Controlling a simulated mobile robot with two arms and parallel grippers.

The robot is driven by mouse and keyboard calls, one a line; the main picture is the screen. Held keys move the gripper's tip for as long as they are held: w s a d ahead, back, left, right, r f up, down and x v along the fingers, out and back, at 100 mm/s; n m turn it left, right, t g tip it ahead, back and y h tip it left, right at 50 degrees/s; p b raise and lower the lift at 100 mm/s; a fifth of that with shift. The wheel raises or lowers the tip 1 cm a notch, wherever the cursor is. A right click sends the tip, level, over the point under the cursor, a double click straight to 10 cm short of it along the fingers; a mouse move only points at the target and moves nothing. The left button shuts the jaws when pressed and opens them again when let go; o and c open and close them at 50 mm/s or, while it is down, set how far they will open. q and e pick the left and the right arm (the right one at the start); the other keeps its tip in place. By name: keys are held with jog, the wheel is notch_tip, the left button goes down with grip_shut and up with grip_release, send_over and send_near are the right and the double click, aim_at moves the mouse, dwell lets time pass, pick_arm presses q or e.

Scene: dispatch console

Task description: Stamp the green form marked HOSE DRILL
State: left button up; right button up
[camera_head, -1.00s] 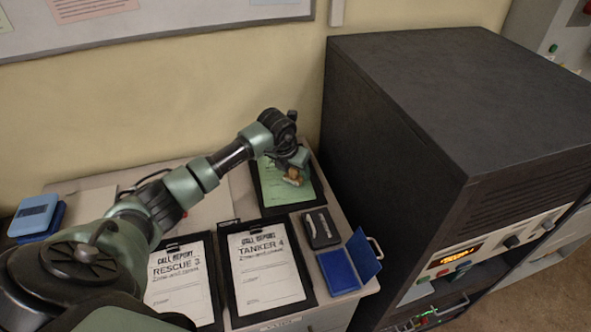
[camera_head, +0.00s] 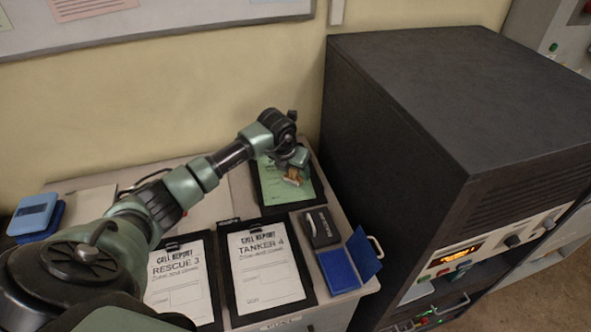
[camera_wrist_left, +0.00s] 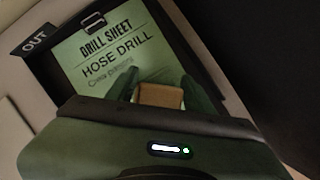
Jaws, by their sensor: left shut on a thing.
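The green form (camera_head: 283,193) lies on a dark clipboard at the back right of the desk, beside the black cabinet. In the left wrist view its heading reads DRILL SHEET, HOSE DRILL (camera_wrist_left: 112,58). My left gripper (camera_head: 294,170) is over this form, shut on a brown stamp (camera_head: 293,180). The stamp also shows in the left wrist view (camera_wrist_left: 160,96), between the two green fingers, over the lower part of the sheet. Its underside is hidden, so I cannot tell whether it touches the paper. My right gripper is not in view.
White forms RESCUE 3 (camera_head: 182,289) and TANKER 4 (camera_head: 264,268) lie on clipboards in front. An open blue ink pad (camera_head: 338,272) and a small dark case (camera_head: 322,228) are at the desk's right edge. The tall black cabinet (camera_head: 400,130) stands close on the right.

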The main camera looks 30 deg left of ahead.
pick_arm(q)
jog(key=shift+r+p, duration=2)
jog(key=shift+r, duration=1.5)
jog(key=shift+s+f, duration=0.1)
jog(key=shift+f, duration=0.05)
